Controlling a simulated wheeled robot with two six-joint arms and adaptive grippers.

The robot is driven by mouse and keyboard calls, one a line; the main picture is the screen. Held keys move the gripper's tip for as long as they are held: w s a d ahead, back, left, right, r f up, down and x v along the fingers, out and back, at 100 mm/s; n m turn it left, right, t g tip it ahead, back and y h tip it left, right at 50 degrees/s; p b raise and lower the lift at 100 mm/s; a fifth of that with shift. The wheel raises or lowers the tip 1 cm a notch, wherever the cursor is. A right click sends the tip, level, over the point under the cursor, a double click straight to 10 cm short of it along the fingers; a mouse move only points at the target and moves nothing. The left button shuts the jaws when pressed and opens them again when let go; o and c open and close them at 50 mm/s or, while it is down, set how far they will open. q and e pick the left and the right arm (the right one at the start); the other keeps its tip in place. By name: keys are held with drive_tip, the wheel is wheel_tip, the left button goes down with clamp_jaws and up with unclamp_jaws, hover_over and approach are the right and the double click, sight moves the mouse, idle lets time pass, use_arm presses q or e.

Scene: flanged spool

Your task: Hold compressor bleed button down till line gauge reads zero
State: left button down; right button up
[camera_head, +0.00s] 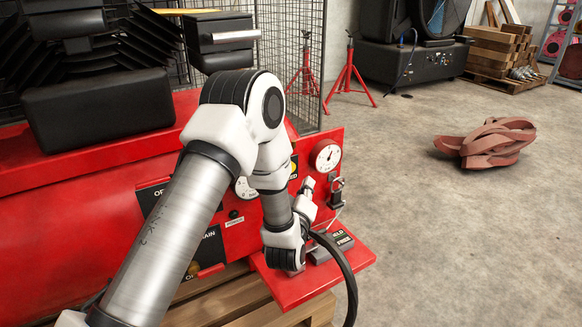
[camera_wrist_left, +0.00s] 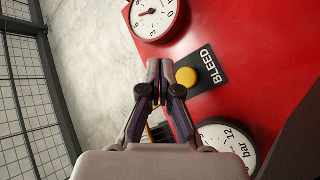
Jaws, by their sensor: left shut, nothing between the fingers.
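The yellow bleed button (camera_wrist_left: 187,77) sits on a black plate marked BLEED (camera_wrist_left: 208,68) on the red panel in the left wrist view. My left gripper (camera_wrist_left: 153,68) is shut and empty, its fingertips just left of the button in that view; I cannot tell whether they touch the panel. In the head view the left gripper (camera_head: 308,186) is at the panel front, and my arm hides most of the BLEED plate (camera_head: 293,168). One round gauge (camera_head: 327,155) is at the panel's upper right; it also shows in the wrist view (camera_wrist_left: 157,16). A bar gauge (camera_wrist_left: 228,142) is partly cut off.
A red shelf (camera_head: 310,283) with a dark labelled block (camera_head: 331,246) juts out below the panel. A black hose (camera_head: 345,270) hangs beside my wrist. A wire cage (camera_head: 292,50) stands behind. Open concrete floor lies to the right, with a red-brown bundle (camera_head: 490,145).

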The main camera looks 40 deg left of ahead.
sight(296, 167)
use_arm(q)
drive_tip(key=shift+w+a+p, duration=0.1)
drive_tip(key=shift+w+a, duration=0.2)
drive_tip(key=shift+a, duration=0.45)
drive_tip(key=shift+w+a+p, duration=0.15)
drive_tip(key=shift+w+a, duration=0.15)
drive_tip(key=shift+a, duration=0.45)
drive_tip(key=shift+w+a+p, duration=0.1)
drive_tip(key=shift+w+a, duration=0.2)
drive_tip(key=shift+a, duration=0.45)
drive_tip(key=shift+w+a, duration=0.15)
drive_tip(key=shift+a, duration=0.2)
drive_tip(key=shift+w+a, duration=0.2)
drive_tip(key=shift+a, duration=0.3)
idle(1.6)
idle(0.8)
drive_tip(key=shift+s+d, duration=0.35)
drive_tip(key=shift+d, duration=0.5)
drive_tip(key=shift+s+d+b, duration=0.25)
drive_tip(key=shift+s+d, duration=0.1)
drive_tip(key=shift+d, duration=0.4)
drive_tip(key=shift+s+d+b, duration=0.3)
drive_tip(key=shift+d, duration=0.5)
drive_tip(key=shift+s+d+b, duration=0.25)
drive_tip(key=shift+s+d, duration=0.1)
drive_tip(key=shift+d, duration=0.4)
